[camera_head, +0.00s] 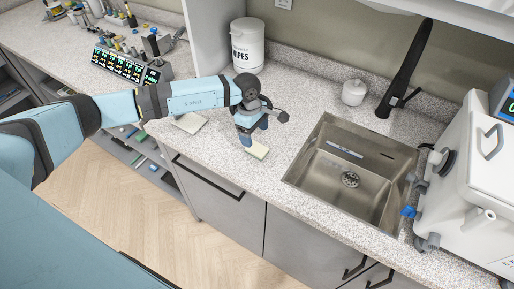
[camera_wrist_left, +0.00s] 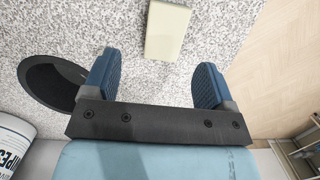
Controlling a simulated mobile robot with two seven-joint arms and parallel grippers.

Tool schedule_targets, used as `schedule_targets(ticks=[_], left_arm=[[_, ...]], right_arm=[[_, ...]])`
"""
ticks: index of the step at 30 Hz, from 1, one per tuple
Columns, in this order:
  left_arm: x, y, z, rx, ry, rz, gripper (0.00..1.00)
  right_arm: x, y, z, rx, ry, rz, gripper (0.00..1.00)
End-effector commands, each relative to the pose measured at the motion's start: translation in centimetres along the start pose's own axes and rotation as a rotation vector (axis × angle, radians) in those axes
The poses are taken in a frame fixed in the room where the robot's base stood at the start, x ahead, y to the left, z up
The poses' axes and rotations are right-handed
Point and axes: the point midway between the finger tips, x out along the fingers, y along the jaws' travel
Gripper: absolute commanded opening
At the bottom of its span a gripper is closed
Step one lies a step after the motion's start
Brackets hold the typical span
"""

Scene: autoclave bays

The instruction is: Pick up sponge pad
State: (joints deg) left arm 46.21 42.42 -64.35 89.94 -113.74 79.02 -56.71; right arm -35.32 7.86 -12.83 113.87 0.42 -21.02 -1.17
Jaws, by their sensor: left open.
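The sponge pad (camera_head: 257,150) is a small pale cream block lying flat on the speckled countertop, left of the sink near the front edge. My left gripper (camera_head: 249,137) points down just above it and partly hides it in the head view. In the left wrist view the pad (camera_wrist_left: 167,31) lies beyond the fingertips, slightly right of the middle between the two blue fingers. The left gripper (camera_wrist_left: 157,78) is open, with nothing between its fingers. I cannot tell the exact height gap. My right gripper is not in view.
A steel sink (camera_head: 345,180) with a black faucet (camera_head: 405,72) is to the right. A white wipes tub (camera_head: 247,45) stands behind my arm. A pale flat pad (camera_head: 189,122) lies to the left. A white machine (camera_head: 470,185) stands at far right.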

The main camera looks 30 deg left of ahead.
Motion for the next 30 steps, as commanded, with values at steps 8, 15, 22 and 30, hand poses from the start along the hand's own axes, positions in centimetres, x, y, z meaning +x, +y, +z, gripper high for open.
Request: schedule_targets(ticks=[8,15,22,30], left_arm=[[2.2,-0.5,0.3,0.0,-0.001,-0.004,0.79],[5.5,-0.6,0.4,-0.002,-0.001,-0.001,0.79],[6.0,-0.6,0.3,0.0,-0.001,0.001,0.79],[5.9,-0.5,0.3,0.0,-0.001,0.001,0.28]], right_arm=[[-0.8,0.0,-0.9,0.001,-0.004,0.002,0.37],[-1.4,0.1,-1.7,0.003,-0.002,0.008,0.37],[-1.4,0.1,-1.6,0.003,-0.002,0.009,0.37],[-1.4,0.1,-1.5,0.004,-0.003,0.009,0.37]])
